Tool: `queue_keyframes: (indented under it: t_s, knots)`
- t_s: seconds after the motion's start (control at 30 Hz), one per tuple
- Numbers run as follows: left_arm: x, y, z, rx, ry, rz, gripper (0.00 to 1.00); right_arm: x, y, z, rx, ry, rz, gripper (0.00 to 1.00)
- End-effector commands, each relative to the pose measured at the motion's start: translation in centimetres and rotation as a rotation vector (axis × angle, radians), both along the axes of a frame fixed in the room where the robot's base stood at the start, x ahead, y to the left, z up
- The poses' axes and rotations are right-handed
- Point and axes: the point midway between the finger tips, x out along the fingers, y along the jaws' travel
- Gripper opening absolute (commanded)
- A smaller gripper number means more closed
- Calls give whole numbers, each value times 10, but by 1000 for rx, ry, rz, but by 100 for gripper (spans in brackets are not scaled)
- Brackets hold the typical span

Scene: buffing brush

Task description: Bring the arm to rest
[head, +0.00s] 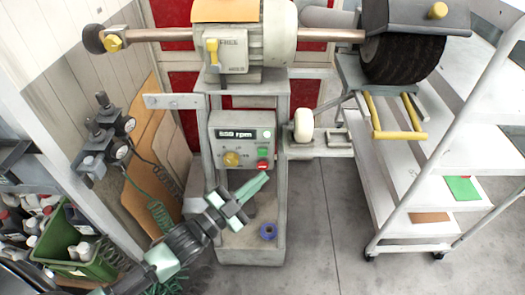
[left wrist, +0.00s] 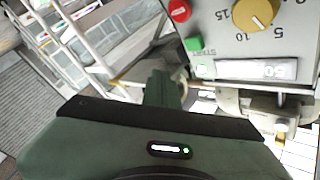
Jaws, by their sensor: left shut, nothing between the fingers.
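My left gripper (head: 262,180) reaches in from the lower left of the head view. Its fingers are together and empty, just below the control box (head: 228,150). The box has a display reading about 650 rpm (head: 243,133), a yellow knob (head: 232,159), a green button (head: 262,153) and a red button (head: 263,166). In the left wrist view the box appears upside down, with the knob (left wrist: 255,12), red button (left wrist: 180,10) and green button (left wrist: 193,44) above the closed fingers (left wrist: 162,88). The fingers look apart from the buttons. My right gripper is not in view.
The buffing motor (head: 262,38) sits above the box, with a dark brush wheel (head: 402,60) at right. A white shelf cart (head: 400,185) stands right. A green crate of bottles (head: 90,262) is at lower left.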

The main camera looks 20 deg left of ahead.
Motion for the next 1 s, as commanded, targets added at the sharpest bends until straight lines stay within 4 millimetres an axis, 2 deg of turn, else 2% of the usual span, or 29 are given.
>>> queue_keyframes:
  t_s: [0.4, 0.47, 0.53, 0.57, 0.67, 0.77, 0.8, 0.87, 1.0]
  knots:
    - [0, 0, -1, 1, 0, 0, 0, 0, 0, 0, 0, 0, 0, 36]
    - [1, 2, -5, 1, 10, 5, 0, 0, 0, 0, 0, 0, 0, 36]
    - [3, 6, -20, 4, 43, 21, 0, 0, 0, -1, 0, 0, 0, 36]
    - [5, 10, -31, 8, 67, 33, 0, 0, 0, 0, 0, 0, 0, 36]
    - [7, 27, -84, 14, 187, 91, 0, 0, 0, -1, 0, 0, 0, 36]
    - [0, 48, -156, 20, 354, 166, 0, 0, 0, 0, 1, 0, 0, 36]
    - [-7, 56, -186, 20, 423, 197, 0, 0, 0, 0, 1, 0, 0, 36]
    - [-20, 68, -229, 21, 526, 244, 0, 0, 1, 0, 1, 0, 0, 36]
    - [-69, 89, -323, 21, 766, 346, 0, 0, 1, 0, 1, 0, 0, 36]
